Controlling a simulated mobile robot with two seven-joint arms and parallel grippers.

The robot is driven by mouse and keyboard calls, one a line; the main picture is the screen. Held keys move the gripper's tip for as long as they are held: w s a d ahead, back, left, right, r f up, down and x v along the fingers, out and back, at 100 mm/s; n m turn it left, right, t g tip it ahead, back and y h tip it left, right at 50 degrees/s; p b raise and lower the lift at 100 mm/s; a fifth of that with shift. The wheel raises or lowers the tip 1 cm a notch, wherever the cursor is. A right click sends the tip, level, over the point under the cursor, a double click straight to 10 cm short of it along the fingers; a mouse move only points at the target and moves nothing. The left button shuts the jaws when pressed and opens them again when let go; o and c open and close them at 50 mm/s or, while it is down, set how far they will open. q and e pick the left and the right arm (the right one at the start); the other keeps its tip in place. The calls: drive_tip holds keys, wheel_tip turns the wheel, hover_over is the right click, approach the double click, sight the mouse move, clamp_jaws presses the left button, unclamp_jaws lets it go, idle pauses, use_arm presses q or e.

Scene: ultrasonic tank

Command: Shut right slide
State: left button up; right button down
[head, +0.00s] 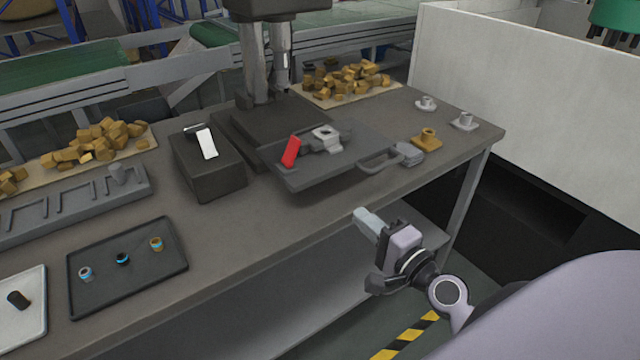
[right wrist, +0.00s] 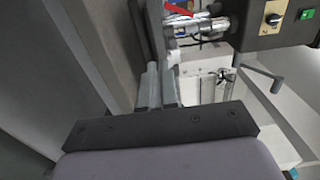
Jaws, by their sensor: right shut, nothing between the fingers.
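A red lever (head: 290,151) and a grey metal fixture (head: 326,138) sit on the plate. My right gripper (head: 364,219) is shut and empty, in front of the table edge, below and apart from the handle. Its fingers also show in the right wrist view (right wrist: 158,88), close together. My left gripper is in neither view.
The press (head: 262,60) stands behind the slide. A black box (head: 207,165) stands left of it. A brown flanged part (head: 426,139) and a grey block (head: 408,154) lie right of the handle. A dark tray (head: 125,265) with small parts lies at left.

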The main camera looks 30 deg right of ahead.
sight(318, 179)
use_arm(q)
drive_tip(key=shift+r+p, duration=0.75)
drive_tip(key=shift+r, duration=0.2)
use_arm(e)
drive_tip(key=w, duration=0.8)
drive_tip(key=w+a, duration=0.1)
drive_tip(key=w, duration=0.3)
drive_tip(key=shift+w, duration=0.15)
drive_tip(key=shift+w, duration=0.1)
